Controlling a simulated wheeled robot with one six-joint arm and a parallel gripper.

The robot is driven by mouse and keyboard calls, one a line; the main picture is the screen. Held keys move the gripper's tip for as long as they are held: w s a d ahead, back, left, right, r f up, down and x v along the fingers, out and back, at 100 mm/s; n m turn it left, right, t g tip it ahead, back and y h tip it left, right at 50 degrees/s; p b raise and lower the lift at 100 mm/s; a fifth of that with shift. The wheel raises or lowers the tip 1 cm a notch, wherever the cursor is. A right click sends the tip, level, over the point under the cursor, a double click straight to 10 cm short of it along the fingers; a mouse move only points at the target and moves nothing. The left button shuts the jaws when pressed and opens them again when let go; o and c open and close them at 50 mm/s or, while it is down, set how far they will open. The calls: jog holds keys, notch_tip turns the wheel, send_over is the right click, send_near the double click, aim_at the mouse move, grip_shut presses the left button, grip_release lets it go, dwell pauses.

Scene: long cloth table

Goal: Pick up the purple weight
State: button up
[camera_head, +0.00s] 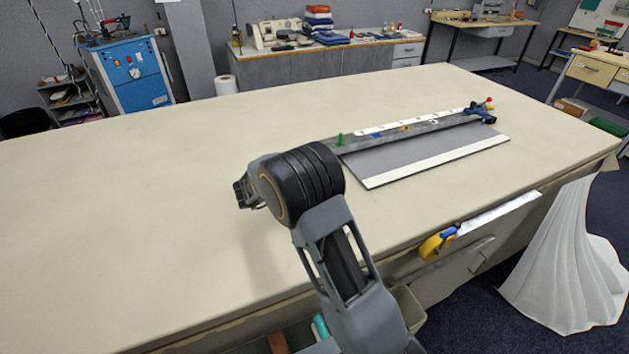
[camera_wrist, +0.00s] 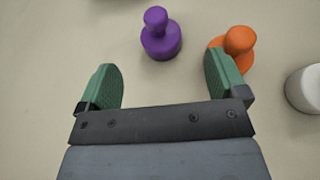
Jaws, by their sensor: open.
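The purple weight (camera_wrist: 161,40) shows in the wrist view, upright on the cloth table, with a wide round base and a narrower knob. In the head view my arm's end (camera_head: 247,188) is over the table, and my arm hides the weights there.
An orange weight (camera_wrist: 234,46) stands right of the purple one, close to the right fingertip and partly hidden by it. A white weight (camera_wrist: 304,88) is at the right edge. In the head view, a grey board (camera_head: 425,152) lies to the right. The table's left side (camera_head: 100,210) is clear.

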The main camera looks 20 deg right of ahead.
jog(key=shift+p+x, duration=1.25)
jog(key=shift+x, duration=3.4)
jog(key=shift+a+f, duration=0.1)
jog(key=shift+f, duration=0.05)
jog(key=shift+c, duration=0.2)
jog(key=c, duration=1.5)
jog(key=shift+w, duration=0.1)
